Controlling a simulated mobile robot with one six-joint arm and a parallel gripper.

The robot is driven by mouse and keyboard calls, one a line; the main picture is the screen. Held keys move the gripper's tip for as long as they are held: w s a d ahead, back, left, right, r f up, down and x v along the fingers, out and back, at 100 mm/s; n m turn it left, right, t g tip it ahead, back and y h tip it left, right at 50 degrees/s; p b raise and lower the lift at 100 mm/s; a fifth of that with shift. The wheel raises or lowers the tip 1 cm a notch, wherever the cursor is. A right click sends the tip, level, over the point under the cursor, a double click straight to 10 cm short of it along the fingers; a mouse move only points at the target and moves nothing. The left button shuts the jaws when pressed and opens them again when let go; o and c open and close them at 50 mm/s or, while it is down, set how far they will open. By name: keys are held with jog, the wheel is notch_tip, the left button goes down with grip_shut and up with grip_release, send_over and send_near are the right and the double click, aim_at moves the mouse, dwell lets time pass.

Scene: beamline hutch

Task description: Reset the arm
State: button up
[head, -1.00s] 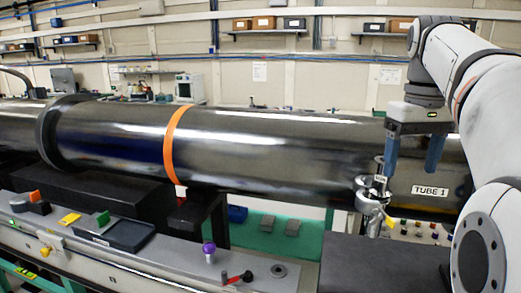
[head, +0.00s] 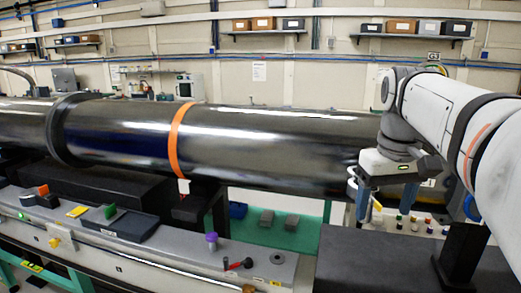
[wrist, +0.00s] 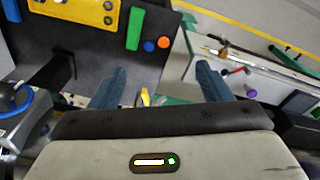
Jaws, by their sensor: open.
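My gripper (head: 416,208) is at the right in the head view, in front of the right part of the long dark steel tube (head: 270,145). Its two blue fingers are wide apart, with nothing seen between them. My white arm reaches in from the right edge and hides part of the tube and its label. In the wrist view my gripper (wrist: 158,80) also shows open and empty, its fingers above the gap between a dark surface (wrist: 95,75) and a grey bench (wrist: 237,68).
The grey bench (head: 190,243) along the front carries a black tray (head: 120,224), a purple knob (head: 211,240) and small coloured parts. A yellow plate (wrist: 75,8), a green bar (wrist: 134,28) and small round pieces lie on the dark surface. Wall shelves (head: 265,32) are far behind.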

jog(key=s+a+f, duration=0.2)
jog(key=s+f, duration=0.1)
jog(key=f, duration=0.3)
jog(key=s+a+f+t, duration=0.1)
jog(key=s+a+f, duration=0.2)
jog(key=f, duration=0.4)
jog(key=s+a+f+m+t, duration=0.1)
jog(key=s+a+f, duration=0.1)
jog(key=s+f, duration=0.2)
jog(key=shift+s+a+f, duration=0.25)
jog(key=shift+s+f, duration=0.05)
jog(key=shift+f, duration=0.85)
